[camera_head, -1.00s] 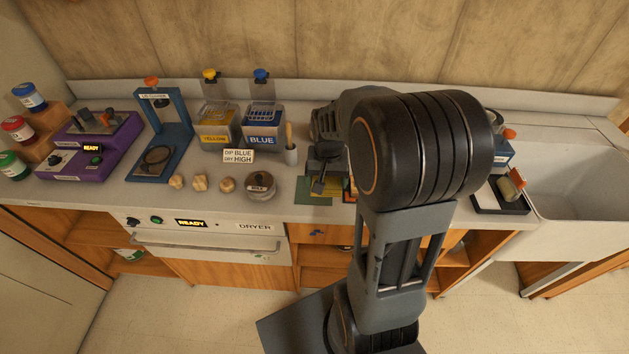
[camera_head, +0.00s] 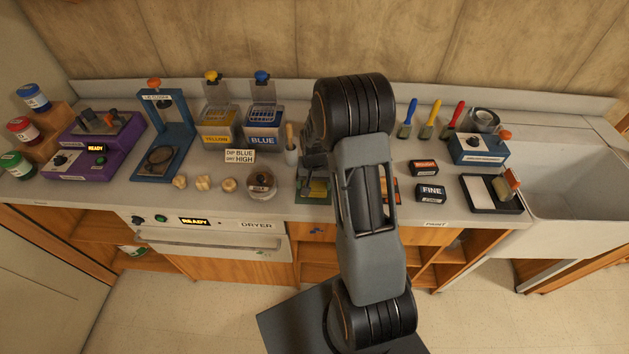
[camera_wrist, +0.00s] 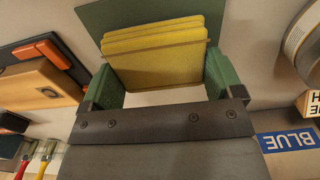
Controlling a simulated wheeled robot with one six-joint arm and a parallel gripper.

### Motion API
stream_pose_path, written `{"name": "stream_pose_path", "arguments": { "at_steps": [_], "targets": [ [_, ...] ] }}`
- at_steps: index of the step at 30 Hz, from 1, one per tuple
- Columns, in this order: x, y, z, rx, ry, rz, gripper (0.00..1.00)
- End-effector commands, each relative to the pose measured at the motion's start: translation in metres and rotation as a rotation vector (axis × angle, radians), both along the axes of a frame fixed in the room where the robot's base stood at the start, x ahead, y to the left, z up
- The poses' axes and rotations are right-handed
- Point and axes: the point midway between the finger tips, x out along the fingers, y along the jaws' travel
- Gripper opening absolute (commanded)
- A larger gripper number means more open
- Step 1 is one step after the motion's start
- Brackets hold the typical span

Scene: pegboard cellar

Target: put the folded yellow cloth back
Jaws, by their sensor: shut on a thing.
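The folded yellow cloth (camera_wrist: 158,52) shows in the wrist view as a stack of flat layers between the two green-padded fingers of my gripper (camera_wrist: 165,85). My gripper is shut on it, with a finger at each side. A dark green mat (camera_wrist: 120,17) lies just beyond the cloth. In the head view a little of the yellow cloth (camera_head: 319,187) shows beside my arm, over the green mat (camera_head: 312,199). My arm hides much of this spot. I cannot tell whether the cloth touches the mat.
To the right are a FINE block (camera_head: 430,193), several brushes (camera_head: 430,122), a black-rimmed tray (camera_head: 468,208) and the sink (camera_head: 575,190).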

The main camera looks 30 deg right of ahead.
Motion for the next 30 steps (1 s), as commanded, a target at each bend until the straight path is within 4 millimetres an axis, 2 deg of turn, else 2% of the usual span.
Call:
{"name": "stream_pose_path", "arguments": {
  "at_steps": [13, 14, 18, 25, 30],
  "targets": [
    [0.0, 0.0, -0.007, 0.0, 0.0, 0.0, 0.64],
    [0.0, 0.0, -0.006, 0.0, 0.0, 0.0, 0.88],
    [0.0, 0.0, -0.005, 0.0, 0.001, 0.0, 1.0],
    [0.0, 0.0, -0.004, 0.0, 0.0, 0.0, 1.0],
    [0.001, 0.0, 0.01, -0.001, -0.004, 0.001, 1.0]
  ]
}}
